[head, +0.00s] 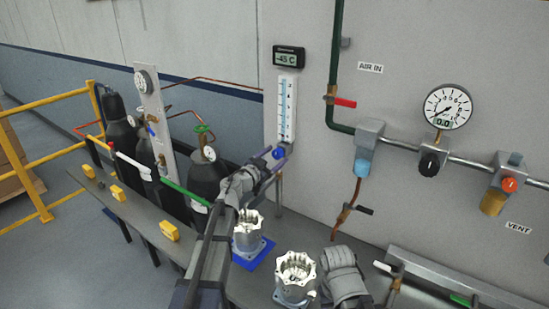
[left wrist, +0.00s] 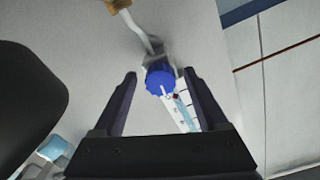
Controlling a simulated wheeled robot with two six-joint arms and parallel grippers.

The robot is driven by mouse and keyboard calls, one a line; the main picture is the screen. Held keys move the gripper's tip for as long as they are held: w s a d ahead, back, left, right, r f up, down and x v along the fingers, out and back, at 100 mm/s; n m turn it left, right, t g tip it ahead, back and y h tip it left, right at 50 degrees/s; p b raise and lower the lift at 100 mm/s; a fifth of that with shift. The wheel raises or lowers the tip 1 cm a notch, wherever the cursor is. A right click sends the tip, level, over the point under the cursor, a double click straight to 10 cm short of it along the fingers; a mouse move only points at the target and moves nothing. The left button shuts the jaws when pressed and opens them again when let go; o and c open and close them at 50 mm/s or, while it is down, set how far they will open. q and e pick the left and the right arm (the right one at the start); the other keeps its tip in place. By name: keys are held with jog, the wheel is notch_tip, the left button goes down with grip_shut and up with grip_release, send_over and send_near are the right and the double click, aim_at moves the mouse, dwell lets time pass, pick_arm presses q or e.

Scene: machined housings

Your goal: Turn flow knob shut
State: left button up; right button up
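The blue flow knob (head: 278,153) sits at the foot of the clear flow tube (head: 287,108) on the grey wall panel. The left wrist view shows the ribbed blue knob (left wrist: 160,79), with a pale mark on its face. My left gripper (head: 273,163) is raised at the knob. In the left wrist view my left gripper (left wrist: 160,75) is open, with one finger on each side of the knob and gaps showing between. I cannot tell whether the fingertips reach past its front face. My right gripper is not in view.
A digital display (head: 289,56) sits above the tube. A red-handled valve (head: 341,101), a round gauge (head: 447,106) and a pipe line are to the right. Gas cylinders (head: 207,178) stand left.

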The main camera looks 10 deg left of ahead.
pick_arm(q)
jog(key=v, duration=0.8)
jog(key=shift+w, duration=0.1)
dwell(0.3)
